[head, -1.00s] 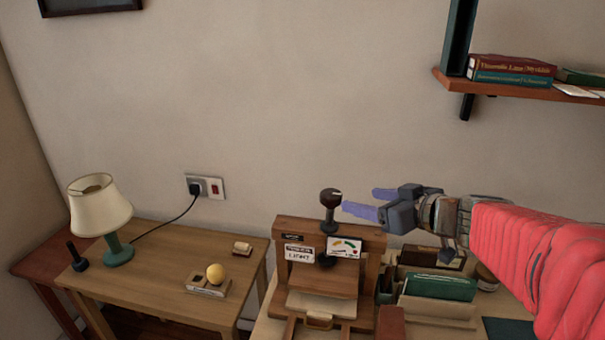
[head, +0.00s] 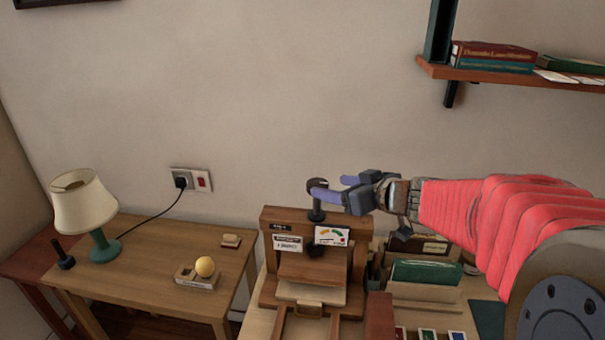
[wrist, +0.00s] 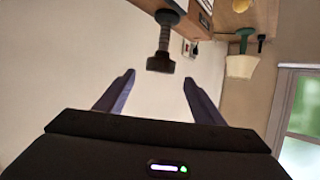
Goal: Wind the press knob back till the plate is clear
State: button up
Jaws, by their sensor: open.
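The wooden press (head: 359,250) stands on the right-hand table, with a dark knob (head: 317,215) upright on a post above its top beam. A brown plate (head: 318,272) shows under the beam, over a pale slab; I cannot tell whether they touch. A gauge card (head: 331,236) with a coloured arc is on the beam's front. My gripper (head: 330,187) is open at knob height, its near finger overlapping the knob's top. In the wrist view, the knob (wrist: 161,64) lies at the mouth of my gripper (wrist: 159,76), between the fingertips, with no visible contact.
A lamp (head: 84,203), a yellow ball (head: 205,267) on a small holder, and a dark peg (head: 63,255) are on the left table. A wall shelf (head: 510,76) with books is above right.

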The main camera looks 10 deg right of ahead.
aim_at(321, 184)
jog(key=x, duration=0.7)
jog(key=shift+w+a, duration=0.15)
jog(key=shift+w, duration=0.05)
jog(key=shift+c, duration=0.3)
jog(key=c, duration=1)
jog(key=shift+o, duration=0.2)
jog(key=shift+n+g+y, duration=0.3)
jog(key=shift+n+y, duration=0.3)
jog(key=shift+y, duration=0.1)
